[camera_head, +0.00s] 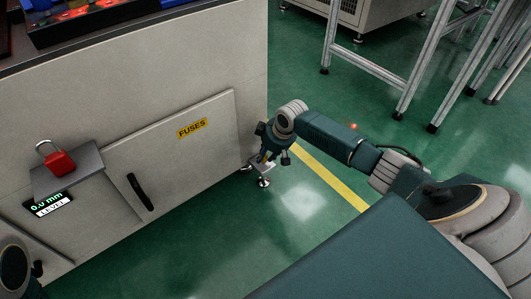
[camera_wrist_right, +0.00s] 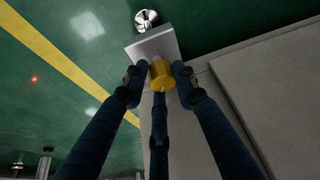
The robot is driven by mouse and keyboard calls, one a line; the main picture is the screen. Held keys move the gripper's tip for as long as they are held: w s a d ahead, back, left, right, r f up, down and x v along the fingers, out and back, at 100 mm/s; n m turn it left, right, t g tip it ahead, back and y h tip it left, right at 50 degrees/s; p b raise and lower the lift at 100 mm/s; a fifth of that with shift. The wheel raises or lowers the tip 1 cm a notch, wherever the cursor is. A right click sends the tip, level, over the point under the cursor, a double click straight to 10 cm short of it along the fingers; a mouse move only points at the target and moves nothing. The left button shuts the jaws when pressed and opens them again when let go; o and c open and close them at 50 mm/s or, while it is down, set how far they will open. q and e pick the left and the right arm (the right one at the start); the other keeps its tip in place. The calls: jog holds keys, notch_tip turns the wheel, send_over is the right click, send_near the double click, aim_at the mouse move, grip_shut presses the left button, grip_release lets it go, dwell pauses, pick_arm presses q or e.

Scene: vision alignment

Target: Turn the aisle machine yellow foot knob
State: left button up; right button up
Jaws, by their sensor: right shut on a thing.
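The aisle machine (camera_head: 90,110) is a large grey cabinet at the left of the head view. Its yellow foot knob (camera_wrist_right: 161,76) shows in the right wrist view, below a pale metal bracket (camera_wrist_right: 152,46). My right gripper (camera_wrist_right: 158,74) is shut on the knob, with blue fingers on either side and one in front. In the head view my right gripper (camera_head: 266,156) is at the cabinet's lower right corner and mostly hides the knob. The round foot (camera_head: 264,183) stands on the floor there. My left gripper is not in view; only part of my left arm shows at lower left.
A small ledge (camera_head: 68,170) on the cabinet holds a red padlock (camera_head: 58,161). Below it a display (camera_head: 48,203) reads 0.0 mm LEVEL. A FUSES door (camera_head: 180,150) is closed. Aluminium frames (camera_head: 400,75) stand at upper right. The green floor between is clear, with a yellow line (camera_head: 330,177).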

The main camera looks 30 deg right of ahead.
jog(key=shift+w+a+r, duration=0.2)
jog(key=shift+w+a, duration=0.1)
jog(key=shift+a, duration=0.1)
jog(key=o, duration=1.1)
jog(key=shift+s+d+f, duration=0.1)
jog(key=shift+s+f, duration=0.05)
jog(key=shift+s+d+r, duration=0.1)
jog(key=shift+d+r, duration=0.05)
jog(key=shift+r, duration=0.2)
jog(key=v, duration=1.1)
jog(key=shift+s+r, duration=0.1)
jog(key=shift+s, duration=0.05)
